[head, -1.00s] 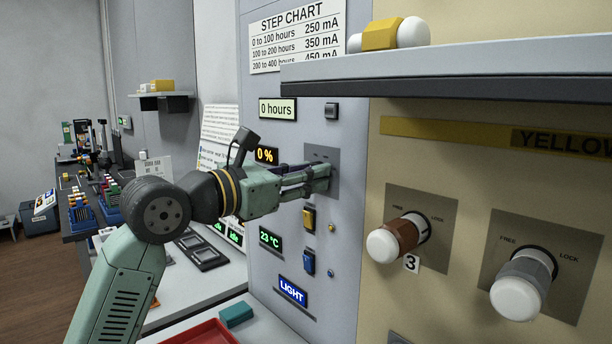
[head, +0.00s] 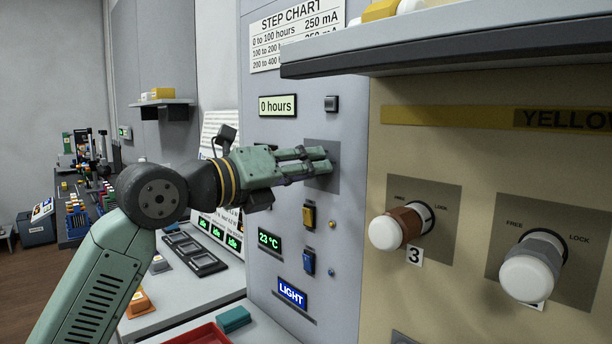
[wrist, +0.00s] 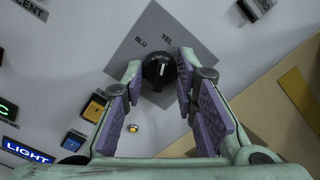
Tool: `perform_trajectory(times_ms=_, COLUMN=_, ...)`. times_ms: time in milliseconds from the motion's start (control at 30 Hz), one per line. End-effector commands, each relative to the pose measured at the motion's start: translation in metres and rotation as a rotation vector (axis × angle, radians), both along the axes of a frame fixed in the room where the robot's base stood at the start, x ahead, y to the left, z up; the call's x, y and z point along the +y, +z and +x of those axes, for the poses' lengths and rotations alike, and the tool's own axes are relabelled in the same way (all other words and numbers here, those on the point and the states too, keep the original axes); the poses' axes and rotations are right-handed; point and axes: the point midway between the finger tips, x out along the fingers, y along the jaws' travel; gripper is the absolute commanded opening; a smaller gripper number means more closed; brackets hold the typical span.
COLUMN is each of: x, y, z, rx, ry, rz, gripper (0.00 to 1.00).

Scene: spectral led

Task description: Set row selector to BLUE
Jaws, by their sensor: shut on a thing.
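The row selector is a black round knob (wrist: 155,80) on a grey square plate (wrist: 195,42) marked BLU and YEL, seen in the wrist view. Its white mark points up, nearer YEL than BLU. My gripper (wrist: 161,66) has one finger on each side of the knob and is shut on it. In the head view my gripper (head: 326,160) reaches the grey plate (head: 322,146) on the panel from the left, and its fingers hide the knob.
Below the plate are a yellow switch (head: 308,216), a blue switch (head: 308,262) and a lit LIGHT sign (head: 292,292). A shelf (head: 450,48) juts out at upper right. Brown (head: 402,228) and grey (head: 533,265) white-ended knobs stick out from the beige panel.

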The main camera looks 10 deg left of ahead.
Motion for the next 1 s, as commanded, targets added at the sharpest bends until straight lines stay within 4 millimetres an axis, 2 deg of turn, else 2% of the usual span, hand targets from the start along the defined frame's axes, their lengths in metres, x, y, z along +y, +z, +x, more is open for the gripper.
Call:
perform_trajectory(times_ms=600, x=0.0008, y=-0.0008, z=-0.0003, rx=0.312, ry=0.003, rz=-0.471, gripper=0.00)
perform_trajectory(times_ms=1000, x=0.0004, y=0.0002, z=-0.0002, rx=0.435, ry=0.002, rz=-0.657, gripper=0.00)
